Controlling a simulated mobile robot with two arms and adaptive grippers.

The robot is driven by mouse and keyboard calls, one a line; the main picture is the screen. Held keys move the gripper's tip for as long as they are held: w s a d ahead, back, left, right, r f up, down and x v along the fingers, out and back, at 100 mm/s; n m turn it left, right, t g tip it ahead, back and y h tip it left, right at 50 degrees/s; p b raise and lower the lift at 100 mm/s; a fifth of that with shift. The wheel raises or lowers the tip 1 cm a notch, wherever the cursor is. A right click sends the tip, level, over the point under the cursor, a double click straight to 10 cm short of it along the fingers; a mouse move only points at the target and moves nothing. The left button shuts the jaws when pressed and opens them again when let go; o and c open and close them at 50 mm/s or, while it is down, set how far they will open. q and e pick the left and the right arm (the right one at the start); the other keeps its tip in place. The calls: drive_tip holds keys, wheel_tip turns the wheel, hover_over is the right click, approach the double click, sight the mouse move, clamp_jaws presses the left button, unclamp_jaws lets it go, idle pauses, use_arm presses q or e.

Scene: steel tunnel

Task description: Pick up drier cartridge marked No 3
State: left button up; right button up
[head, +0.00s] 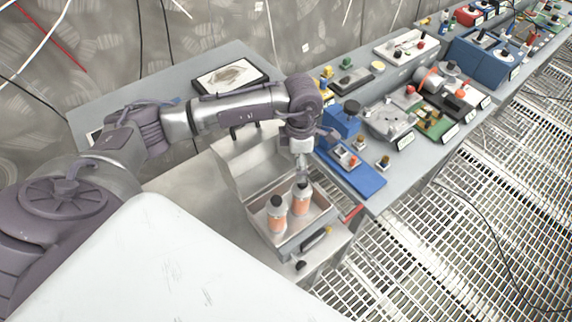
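Two cartridges with orange-and-white bodies and dark caps stand upright in a grey open-topped box. The front-left cartridge (276,214) is in clear view. The back-right cartridge (300,198) stands beside it, apart from it. Their markings are too small to read, so I cannot tell which is No 3. My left gripper (301,176) points down right over the cap of the back-right cartridge. Its fingers are small and partly merge with the cap, so I cannot tell whether they touch it or how far they are open. My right gripper is out of view.
The box (285,252) has a raised lid (236,170) behind it. A blue device (352,170) stands close by on the right. A long grey bench (402,172) carries several labelled devices. A framed picture (229,76) lies at the back. The grating floor at right is mostly clear.

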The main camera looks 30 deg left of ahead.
sight(302, 190)
use_arm(q)
drive_tip(key=f+b, duration=0.1)
drive_tip(key=d+f+b, duration=0.1)
drive_tip(key=f, duration=0.1)
drive_tip(key=shift+s+d+f+b, duration=0.35)
drive_tip(key=shift+b, duration=0.05)
wheel_tip(302, 190, down, 4)
drive_tip(key=shift+w+r+b, duration=0.15)
drive_tip(key=shift+r+b, duration=0.1)
drive_tip(key=shift+b, duration=0.65)
drive_tip(key=shift+w+a+f+b, duration=0.1)
drive_tip(key=shift+a+f+b, duration=0.1)
drive_tip(key=shift+f, duration=0.25)
drive_tip(key=shift+w+a+f+b, duration=0.1)
drive_tip(key=shift+a+f+b, duration=0.1)
drive_tip(key=shift+f, duration=0.25)
drive_tip(key=f+b, duration=0.1)
drive_tip(key=f, duration=0.1)
drive_tip(key=f+b, duration=0.1)
drive_tip(key=shift+w+d+f, duration=0.1)
drive_tip(key=shift+d+f, duration=0.25)
drive_tip(key=shift+f, duration=0.25)
drive_tip(key=shift+w, duration=0.1)
drive_tip(key=c, duration=1.5)
drive_tip(key=shift+r, duration=0.1)
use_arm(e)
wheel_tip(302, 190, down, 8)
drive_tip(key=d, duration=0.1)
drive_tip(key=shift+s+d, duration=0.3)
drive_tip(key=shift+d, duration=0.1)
